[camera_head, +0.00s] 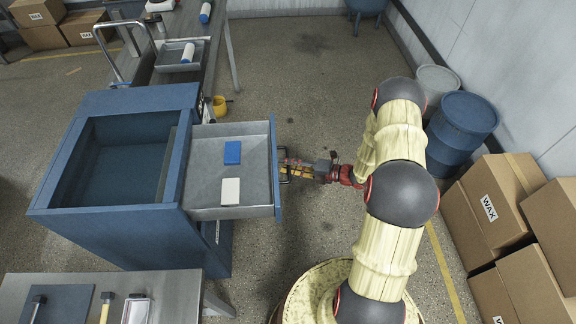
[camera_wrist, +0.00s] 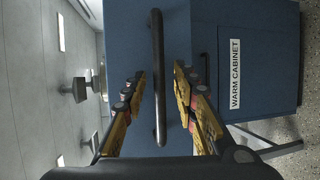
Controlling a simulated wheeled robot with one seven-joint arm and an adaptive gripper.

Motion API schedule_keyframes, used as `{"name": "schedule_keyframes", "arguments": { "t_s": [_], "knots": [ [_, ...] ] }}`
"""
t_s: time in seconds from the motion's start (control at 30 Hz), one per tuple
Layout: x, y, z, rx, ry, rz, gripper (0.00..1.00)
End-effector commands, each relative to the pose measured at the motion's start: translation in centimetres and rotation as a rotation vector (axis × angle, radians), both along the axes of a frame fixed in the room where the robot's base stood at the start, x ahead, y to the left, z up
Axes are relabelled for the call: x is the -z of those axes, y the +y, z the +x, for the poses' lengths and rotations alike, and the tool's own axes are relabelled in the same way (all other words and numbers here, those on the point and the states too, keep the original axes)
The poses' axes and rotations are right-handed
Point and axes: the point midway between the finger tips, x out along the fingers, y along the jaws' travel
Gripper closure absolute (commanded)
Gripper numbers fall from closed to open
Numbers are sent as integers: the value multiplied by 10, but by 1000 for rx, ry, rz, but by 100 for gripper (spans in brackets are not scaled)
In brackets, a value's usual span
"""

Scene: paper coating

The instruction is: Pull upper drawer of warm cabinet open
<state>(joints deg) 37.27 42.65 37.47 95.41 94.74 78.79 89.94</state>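The warm cabinet (camera_head: 63,192) is a blue box with an open top recess, at the left in the head view. Its label (camera_wrist: 235,73) reads "WARM CABINET" sideways in the wrist view. The upper drawer (camera_head: 245,142) stands out to the right, well open. The drawer's dark bar handle (camera_wrist: 158,110) runs up and down the wrist view. My gripper (camera_head: 288,170) is at the drawer front by the handle. In the wrist view my gripper's fingers (camera_wrist: 158,77) are apart, one on each side of the handle, with gaps showing. The gripper is open.
A blue block (camera_head: 232,152) and a white block (camera_head: 230,191) lie in the drawer. A metal table (camera_head: 175,300) with tools is in front; another bench (camera_head: 212,25) stands behind. Cardboard boxes (camera_head: 487,205) and a blue drum (camera_head: 460,130) are at right.

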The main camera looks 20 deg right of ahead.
Motion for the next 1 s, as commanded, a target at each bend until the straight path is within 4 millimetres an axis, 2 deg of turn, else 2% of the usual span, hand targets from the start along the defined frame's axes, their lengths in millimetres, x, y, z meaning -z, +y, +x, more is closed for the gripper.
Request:
{"name": "schedule_keyframes", "arguments": {
  "t_s": [0.27, 0.7, 1.0],
  "knots": [
    [-2, -7, -5, 3, -1, 0, 71],
    [-17, -66, -59, 4, -1, -1, 71],
    [-22, -86, -79, 1, 0, 0, 71]
  ]
}}
